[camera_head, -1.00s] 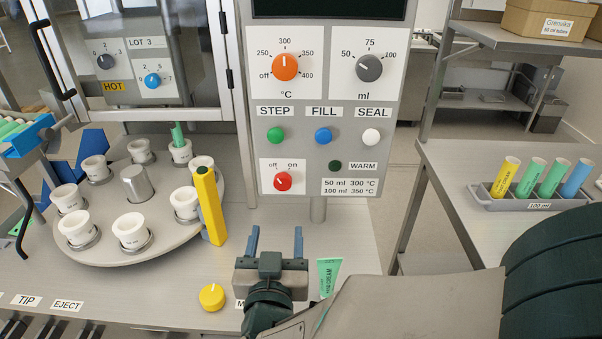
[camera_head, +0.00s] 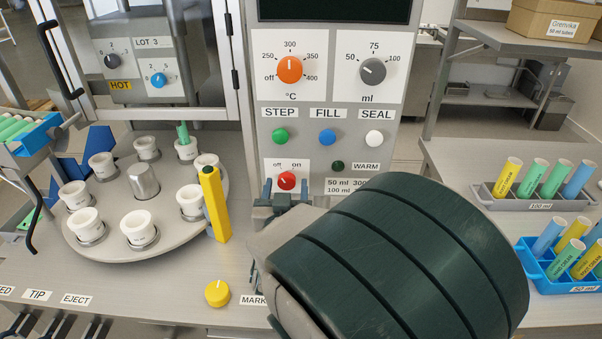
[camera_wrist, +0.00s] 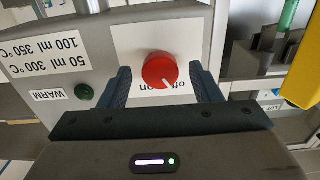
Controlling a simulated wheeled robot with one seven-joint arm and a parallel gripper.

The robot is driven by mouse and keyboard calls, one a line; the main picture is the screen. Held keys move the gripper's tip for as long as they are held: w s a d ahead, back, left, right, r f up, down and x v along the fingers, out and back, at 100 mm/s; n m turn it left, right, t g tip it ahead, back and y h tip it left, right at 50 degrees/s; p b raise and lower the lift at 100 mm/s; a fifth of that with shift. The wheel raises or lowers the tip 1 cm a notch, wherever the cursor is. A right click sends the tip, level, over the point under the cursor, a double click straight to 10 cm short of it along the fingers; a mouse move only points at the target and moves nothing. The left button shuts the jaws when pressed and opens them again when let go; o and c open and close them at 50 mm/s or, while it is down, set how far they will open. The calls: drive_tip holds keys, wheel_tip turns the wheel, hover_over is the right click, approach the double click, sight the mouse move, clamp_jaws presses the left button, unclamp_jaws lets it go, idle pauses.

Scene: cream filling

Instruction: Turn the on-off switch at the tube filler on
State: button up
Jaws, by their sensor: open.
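The on-off switch is a red round knob (camera_head: 286,181) low on the grey panel of the tube filler (camera_head: 262,100). Its white mark points up and left, to the "off" side. My gripper (camera_head: 285,191) is open in front of it, just below the knob in the head view. In the wrist view the red knob (camera_wrist: 160,70) shows between the two blue fingertips of my gripper (camera_wrist: 160,76), with a small gap on each side. The labels "off" and "on" appear upside down there, partly hidden by the knob.
A green WARM lamp (camera_head: 338,166) sits right of the switch, with STEP, FILL and SEAL buttons above. A yellow post (camera_head: 216,205) and a turntable with white cups (camera_head: 75,240) stand left. A yellow knob (camera_head: 217,293) is below. My arm hides the lower right.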

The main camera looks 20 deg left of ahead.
drive_tip(key=shift+w, duration=0.1)
drive_tip(key=c, duration=1)
drive_tip(key=shift+f+m+b, duration=0.1)
drive_tip(key=shift+m+b, duration=0.2)
drive_tip(key=shift+b, duration=0.15)
drive_tip(key=m+b, duration=0.1)
drive_tip(key=b, duration=0.1)
drive_tip(key=shift+f+m+b, duration=0.15)
drive_tip(key=shift+m+b, duration=0.15)
drive_tip(key=shift+m, duration=0.1)
drive_tip(key=m+b, duration=0.3)
drive_tip(key=b, duration=0.2)
drive_tip(key=shift+f+m, duration=0.1)
drive_tip(key=shift+m, duration=0.2)
drive_tip(key=m+b, duration=0.4)
drive_tip(key=b, duration=0.1)
drive_tip(key=shift+r+m+b, duration=0.25)
drive_tip(key=shift+m+b, duration=0.75)
drive_tip(key=shift+b, duration=0.25)
